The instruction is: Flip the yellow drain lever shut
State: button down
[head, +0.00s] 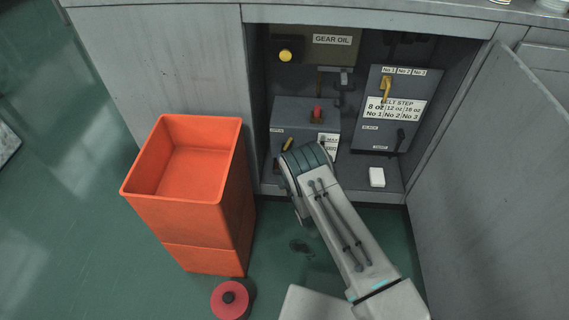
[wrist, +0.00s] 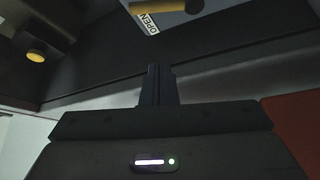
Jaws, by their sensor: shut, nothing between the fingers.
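A small yellow lever (head: 287,145) shows at the lower left of the grey box inside the open cabinet, just above my wrist. It stands tilted, and its lower part is hard to make out. In the wrist view, a yellow bar (wrist: 150,7) shows at the top edge beside an "OPEN" label (wrist: 149,22); I cannot tell for sure that it is the same lever. My gripper (wrist: 157,72) is shut and empty, with its fingertips below the bar and label in the picture and apart from them. In the head view my arm hides the gripper.
An orange bin (head: 190,225) stands left of my arm. The grey box carries a red knob (head: 317,113). A panel at right has another yellow lever (head: 386,88). A yellow knob (head: 285,56) is higher up. A white block (head: 377,177) lies on the cabinet floor. The cabinet door (head: 495,170) is open at right.

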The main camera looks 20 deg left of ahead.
aim_at(285, 148)
jog(key=b+x, duration=0.2)
jog(key=x, duration=0.5)
jog(key=shift+w+d+f+b, duration=0.1)
jog(key=shift+w+d+f, duration=0.15)
jog(key=shift+d, duration=0.3)
jog(key=shift+w+d+f+b, duration=0.1)
jog(key=shift+w+d+f, duration=0.1)
jog(key=shift+w+d, duration=0.3)
jog(key=shift+w+d+f+b, duration=0.1)
jog(key=shift+w+d+f, duration=0.1)
jog(key=shift+d, duration=0.45)
jog(key=shift+s, duration=0.1)
